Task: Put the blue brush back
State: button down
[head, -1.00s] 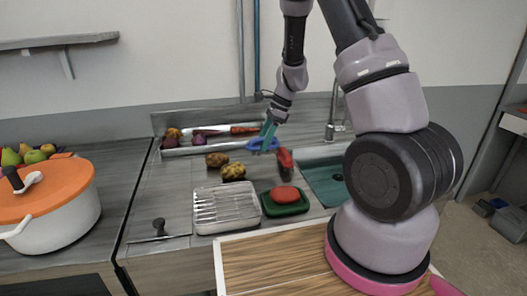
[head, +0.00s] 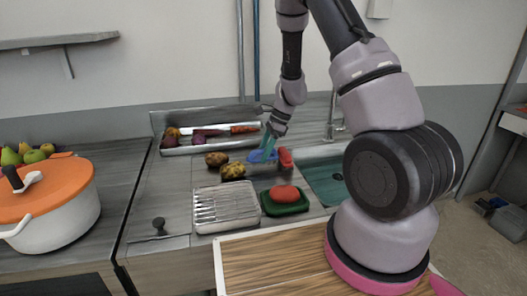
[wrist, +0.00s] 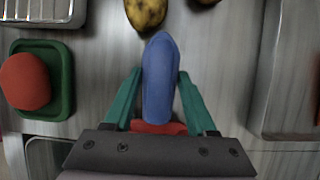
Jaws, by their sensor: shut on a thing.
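The blue brush (head: 262,156) is held low over the grey counter, left of the sink. In the wrist view the blue brush (wrist: 160,80) lies lengthwise between the teal fingers. My gripper (head: 268,142) is shut on it; the gripper (wrist: 159,90) also shows in the wrist view with a finger on each side. A red thing (head: 286,158) is just right of the brush, and its red edge (wrist: 158,128) shows below the brush in the wrist view. What it is, and whether the brush touches it or the counter, I cannot tell.
Potatoes (head: 232,171) lie left of the brush. A metal rack (head: 226,222) and a green dish (head: 270,209) with a red sponge (head: 284,194) stand in front. A vegetable tray (head: 215,147) is behind. The sink (head: 325,182) is right. An orange-lidded pot (head: 62,222) stands far left.

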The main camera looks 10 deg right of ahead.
jog(key=shift+c, duration=1)
grip_release()
jog(key=shift+r, duration=0.3)
jog(key=s+d+r+n+t, duration=0.1)
jog(key=s+d+r+n, duration=0.1)
jog(key=r, duration=0.9)
jog(key=s+d+r+n, duration=0.1)
jog(key=s+d+r, duration=0.15)
jog(key=r, duration=0.75)
jog(key=s+r+n+t+h, duration=0.2)
jog(key=s+r+n+t, duration=0.4)
jog(key=s+r+n, duration=0.5)
jog(key=s+r, duration=0.3)
jog(key=s, duration=0.4)
jog(key=shift+s+d+r+h, duration=0.35)
jog(key=shift+s+d+h, duration=0.05)
